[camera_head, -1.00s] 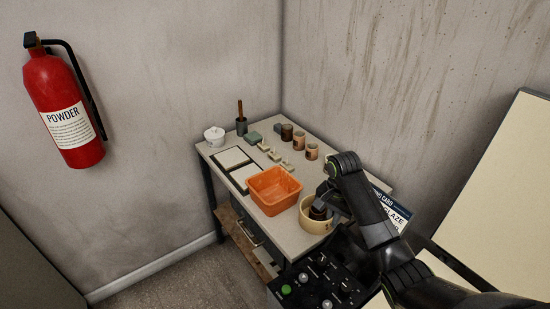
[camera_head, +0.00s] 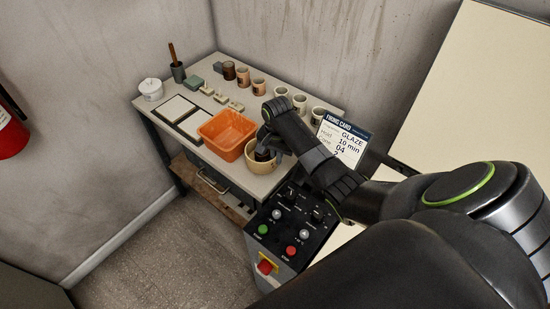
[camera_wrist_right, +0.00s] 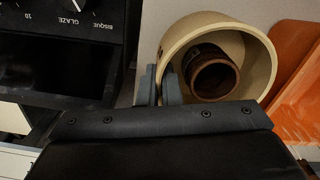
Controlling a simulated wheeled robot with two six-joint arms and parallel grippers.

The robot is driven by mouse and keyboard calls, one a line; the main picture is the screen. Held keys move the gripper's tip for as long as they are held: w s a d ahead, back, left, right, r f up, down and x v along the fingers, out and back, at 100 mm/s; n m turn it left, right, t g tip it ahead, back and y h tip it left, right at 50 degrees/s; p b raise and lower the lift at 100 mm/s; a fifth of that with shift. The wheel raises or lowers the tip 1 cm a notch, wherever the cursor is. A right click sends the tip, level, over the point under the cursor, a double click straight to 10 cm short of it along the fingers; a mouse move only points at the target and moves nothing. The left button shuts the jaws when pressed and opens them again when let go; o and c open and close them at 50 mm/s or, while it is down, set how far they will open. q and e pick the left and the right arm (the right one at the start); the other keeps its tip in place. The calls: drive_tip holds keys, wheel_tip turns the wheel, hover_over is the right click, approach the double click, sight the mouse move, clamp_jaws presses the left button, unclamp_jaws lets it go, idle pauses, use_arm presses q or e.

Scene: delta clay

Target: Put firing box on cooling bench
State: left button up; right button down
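The firing box appears to be the round cream pot (camera_head: 249,166) near the front right of the table, with a dark brown cup (camera_head: 264,154) standing inside. The pot (camera_wrist_right: 262,72) and the cup (camera_wrist_right: 215,78) also show in the right wrist view. My right gripper (camera_head: 264,134) is at the pot's rim. In the right wrist view its two fingers (camera_wrist_right: 161,88) straddle the pot's wall, one outside and one inside, closed on it. The light-topped table (camera_head: 160,112) is probably the cooling bench. My left gripper is not in view.
An orange tub (camera_head: 227,134) stands close left of the pot. A control panel (camera_head: 292,227) and a firing card (camera_head: 343,142) are at right.

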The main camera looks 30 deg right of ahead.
drive_tip(key=shift+f, duration=1.2)
drive_tip(key=shift+f, duration=0.15)
drive_tip(key=c, duration=1.6)
unclamp_jaws()
wheel_tip(320, 180, up, 12)
drive_tip(key=shift+r+b, duration=0.15)
drive_tip(key=shift+b, duration=0.5)
